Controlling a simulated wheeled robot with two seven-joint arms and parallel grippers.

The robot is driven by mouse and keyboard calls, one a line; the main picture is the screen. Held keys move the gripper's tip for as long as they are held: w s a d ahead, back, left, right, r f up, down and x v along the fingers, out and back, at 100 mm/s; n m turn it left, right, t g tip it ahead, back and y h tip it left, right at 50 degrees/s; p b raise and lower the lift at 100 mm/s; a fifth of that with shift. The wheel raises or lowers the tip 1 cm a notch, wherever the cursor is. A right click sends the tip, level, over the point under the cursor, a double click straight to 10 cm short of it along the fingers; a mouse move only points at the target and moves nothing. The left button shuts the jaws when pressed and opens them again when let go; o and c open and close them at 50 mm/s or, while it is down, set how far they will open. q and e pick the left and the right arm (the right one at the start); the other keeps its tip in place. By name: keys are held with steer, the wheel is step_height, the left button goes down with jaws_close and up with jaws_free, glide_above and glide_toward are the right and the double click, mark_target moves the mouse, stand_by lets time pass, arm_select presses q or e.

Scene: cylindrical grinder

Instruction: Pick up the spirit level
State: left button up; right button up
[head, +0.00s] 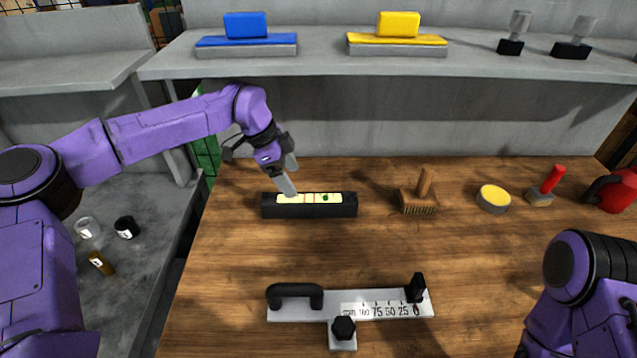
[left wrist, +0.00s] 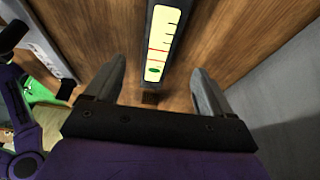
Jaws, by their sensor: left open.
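The spirit level (head: 310,211) is a black bar with a yellow vial window on top, lying flat on the wooden table. My left gripper (head: 287,176) is open and empty, just above and behind the level's left part. In the left wrist view the level (left wrist: 174,50) runs lengthwise ahead, between the two open fingertips (left wrist: 158,66). My right gripper is out of view; only my right arm shows at the lower right.
A caliper-like gauge (head: 375,306) with a black handle lies in front. A brush (head: 419,203), a yellow round tin (head: 493,198), a red-handled tool (head: 545,187) and a red can (head: 613,190) stand to the right. A shelf (head: 330,68) overhangs the back. The table between level and gauge is clear.

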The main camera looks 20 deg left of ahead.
mark_target(308, 198)
arm_select(q)
steer(key=shift+w, duration=0.4)
steer(key=p+x, duration=0.1)
steer(key=x, duration=0.2)
steer(key=p+x, duration=0.1)
steer(key=x, duration=0.2)
steer(key=d+p+x, duration=0.1)
steer(key=x, duration=0.3)
steer(key=shift+s+r+p, duration=0.1)
steer(key=shift+s+p, duration=0.2)
steer(key=shift+s, duration=0.05)
jaws_close()
steer(key=shift+w+r, duration=0.1)
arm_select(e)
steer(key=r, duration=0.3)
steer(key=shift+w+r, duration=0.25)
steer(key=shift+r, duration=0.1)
